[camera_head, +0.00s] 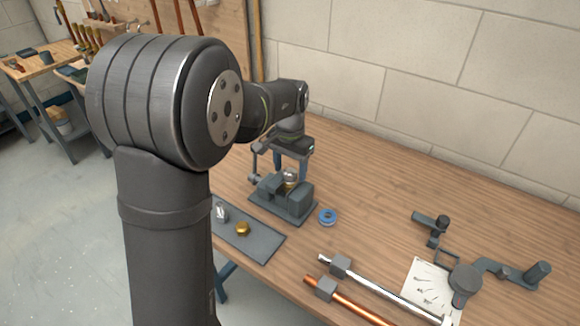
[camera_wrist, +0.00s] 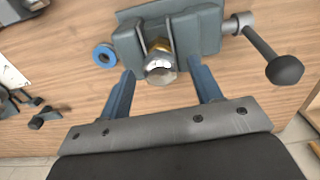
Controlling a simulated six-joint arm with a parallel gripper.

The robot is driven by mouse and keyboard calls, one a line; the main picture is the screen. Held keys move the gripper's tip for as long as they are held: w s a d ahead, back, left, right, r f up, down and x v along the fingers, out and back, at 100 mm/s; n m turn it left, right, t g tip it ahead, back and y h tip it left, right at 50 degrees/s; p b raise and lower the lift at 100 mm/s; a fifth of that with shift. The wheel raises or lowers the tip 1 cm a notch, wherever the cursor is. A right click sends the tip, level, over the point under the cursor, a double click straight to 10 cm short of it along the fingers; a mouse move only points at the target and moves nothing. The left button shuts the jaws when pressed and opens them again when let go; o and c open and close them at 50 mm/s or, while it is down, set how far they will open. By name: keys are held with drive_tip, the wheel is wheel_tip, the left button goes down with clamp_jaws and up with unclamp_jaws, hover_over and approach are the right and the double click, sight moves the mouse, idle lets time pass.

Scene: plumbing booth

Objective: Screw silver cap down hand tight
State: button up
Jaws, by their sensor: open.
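The silver cap (camera_wrist: 160,71) sits on a brass fitting (camera_wrist: 159,45) clamped between the jaws of the grey vise (camera_wrist: 205,30). In the head view the cap (camera_head: 290,175) shows as a small shiny spot on top of the vise (camera_head: 270,198). My gripper (camera_wrist: 162,73) is open, with one blue finger to each side of the cap and clear gaps between. In the head view my gripper (camera_head: 290,165) is over the vise. Whether the cap is fully seated on the fitting cannot be told.
A blue tape roll (camera_head: 327,216) lies right of the vise. A grey tray (camera_head: 262,243) with a silver piece (camera_head: 222,211) and a brass piece (camera_head: 243,229) is in front. A silver pipe (camera_head: 375,284), a copper pipe (camera_head: 350,308) and a grey tool (camera_head: 466,279) lie farther right. The vise handle (camera_wrist: 265,50) sticks out sideways.

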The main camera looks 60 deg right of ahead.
sight(290, 170)
drive_tip(key=c, duration=1.1)
drive_tip(key=m, duration=0.3)
drive_tip(key=shift+m, duration=0.4)
drive_tip(key=shift+f+m, duration=0.1)
drive_tip(key=shift+m, duration=1.9)
drive_tip(key=o, duration=1.9)
drive_tip(key=shift+r, duration=2.5)
